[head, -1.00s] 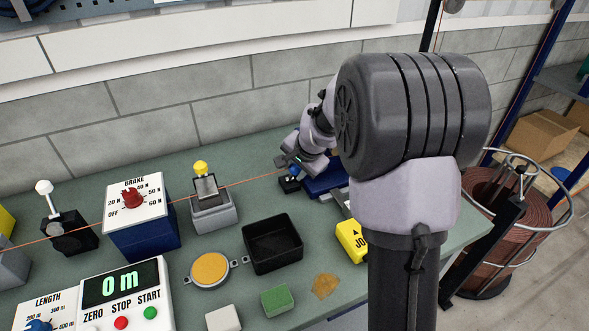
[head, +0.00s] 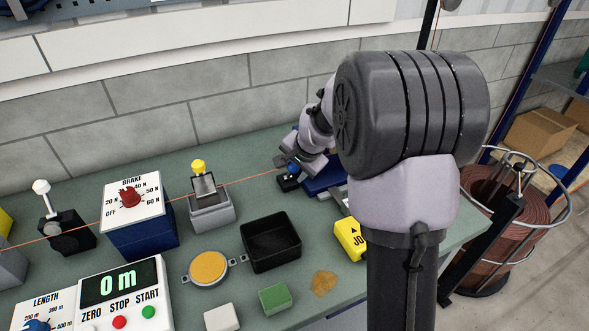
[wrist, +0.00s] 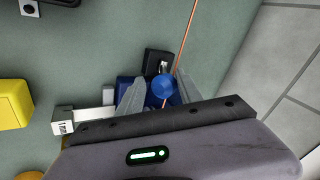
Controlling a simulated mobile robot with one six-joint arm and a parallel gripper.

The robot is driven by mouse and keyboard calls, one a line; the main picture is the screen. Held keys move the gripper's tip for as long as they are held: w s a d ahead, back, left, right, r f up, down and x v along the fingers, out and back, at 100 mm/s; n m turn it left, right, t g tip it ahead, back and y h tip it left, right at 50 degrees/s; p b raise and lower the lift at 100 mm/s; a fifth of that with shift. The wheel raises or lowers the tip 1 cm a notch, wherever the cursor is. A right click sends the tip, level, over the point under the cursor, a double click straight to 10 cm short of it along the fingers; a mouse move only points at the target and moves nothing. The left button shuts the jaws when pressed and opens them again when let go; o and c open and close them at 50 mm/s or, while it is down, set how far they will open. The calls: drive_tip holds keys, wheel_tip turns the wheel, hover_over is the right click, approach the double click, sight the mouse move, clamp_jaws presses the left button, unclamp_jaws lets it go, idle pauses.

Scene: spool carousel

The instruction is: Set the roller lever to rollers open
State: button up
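A lever with a round blue knob (wrist: 163,86) on a small black block (wrist: 157,62) stands beside a blue part in the wrist view. My gripper (wrist: 160,82) has one finger on each side of the knob, with a narrow gap showing at least on the left. It is open around the knob. In the head view my gripper (head: 296,163) is at the blue unit (head: 325,178) near the back of the bench, and the blue knob is small there. No label on this lever is readable.
An orange wire (head: 255,180) runs across the bench and passes by the gripper. A black bin (head: 270,243), a yellow block (head: 350,238), a brake dial box (head: 140,240) and a white-knobbed lever (head: 42,188) stand to the left or in front. The wall is close behind.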

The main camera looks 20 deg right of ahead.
drive_tip(key=shift+r, duration=0.1)
drive_tip(key=p+v, duration=0.5)
drive_tip(key=v, duration=1.2)
drive_tip(key=shift+s+p, duration=0.15)
drive_tip(key=shift+p, duration=0.2)
drive_tip(key=shift+r, duration=0.15)
drive_tip(key=s+a+n+y+b, duration=0.1)
drive_tip(key=s+a+n, duration=0.3)
drive_tip(key=s+a, duration=0.4)
drive_tip(key=s+a+n+y+b, duration=0.1)
drive_tip(key=s+a+n, duration=0.3)
drive_tip(key=s+a, duration=0.5)
drive_tip(key=s, duration=0.5)
drive_tip(key=shift+s+b, duration=0.35)
drive_tip(key=shift+b, duration=0.05)
drive_tip(key=shift+d, duration=0.1)
